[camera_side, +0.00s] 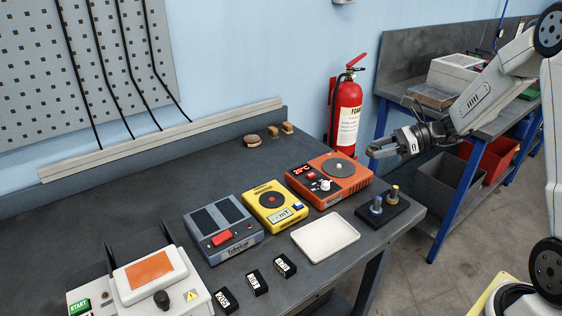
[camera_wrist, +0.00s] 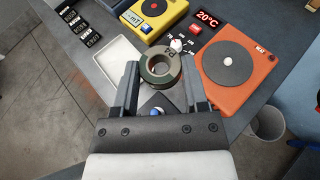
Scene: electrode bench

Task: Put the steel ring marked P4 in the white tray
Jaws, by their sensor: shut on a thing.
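The steel ring (camera_wrist: 146,72) is a thick grey-green ring with a round hole, in the wrist view. In the side view my gripper (camera_side: 374,152) is in the air above the right end of the bench, and the ring cannot be made out. The white tray (camera_side: 325,237) lies at the bench's front edge, left of and below my gripper; it also shows in the wrist view (camera_wrist: 112,66), left of the ring. It looks empty.
A dark stand (camera_side: 400,216) with two posts, one blue-topped, is below my gripper. An orange hotplate (camera_side: 330,180), a yellow meter (camera_side: 274,207) and a grey device (camera_side: 222,230) stand behind the tray. Several black labelled blocks (camera_side: 257,282) lie to its left.

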